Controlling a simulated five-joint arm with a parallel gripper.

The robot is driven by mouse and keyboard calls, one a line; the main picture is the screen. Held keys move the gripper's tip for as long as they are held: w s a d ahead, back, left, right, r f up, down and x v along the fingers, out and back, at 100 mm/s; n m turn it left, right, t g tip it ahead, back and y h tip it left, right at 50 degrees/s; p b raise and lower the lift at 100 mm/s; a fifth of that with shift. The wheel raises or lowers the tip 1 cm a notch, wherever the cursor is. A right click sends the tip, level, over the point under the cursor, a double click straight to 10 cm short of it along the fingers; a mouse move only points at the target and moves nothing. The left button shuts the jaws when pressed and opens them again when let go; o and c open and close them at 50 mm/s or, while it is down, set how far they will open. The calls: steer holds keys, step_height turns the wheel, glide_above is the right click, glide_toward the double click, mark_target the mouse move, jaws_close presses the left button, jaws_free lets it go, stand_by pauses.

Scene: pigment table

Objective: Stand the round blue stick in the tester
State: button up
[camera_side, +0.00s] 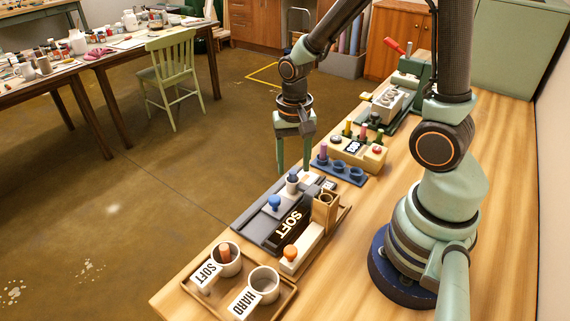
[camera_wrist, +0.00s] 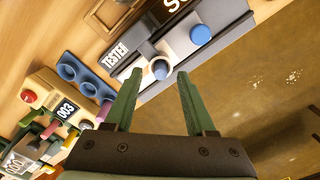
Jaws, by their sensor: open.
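A round blue stick (camera_side: 292,182) stands upright in the tester (camera_side: 250,217), close to its "TESTER" label; its blue top also shows in the wrist view (camera_wrist: 161,69). A brighter blue knob (camera_side: 274,202) sits beside it on the tester. The tester's dark display reads "SOFT" (camera_side: 291,222). My gripper (camera_side: 294,170) is open and empty above the tester's far end, fingers pointing down. In the wrist view, the stick's top shows between and beyond the fingertips (camera_wrist: 157,72), with no finger visibly touching it. The stick's lower end is hidden.
A blue rack (camera_side: 340,171) holds a purple stick and has two empty holes. A cream unit reading "003" (camera_side: 372,158) stands behind it. In front, a wooden tray (camera_side: 215,294) carries a "SOFT" cup (camera_side: 233,268) with an orange stick and an empty "HARD" cup (camera_side: 265,280).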

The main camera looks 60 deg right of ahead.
step_height(320, 180, up, 10)
stand_by(0.3)
steer(key=shift+w, duration=0.1)
stand_by(0.6)
step_height(320, 180, up, 7)
steer(key=s+a+n+t, duration=0.2)
steer(key=n+t, duration=0.3)
steer(key=n, duration=0.4)
steer(key=shift+a+t, duration=0.25)
steer(key=shift+t, duration=0.05)
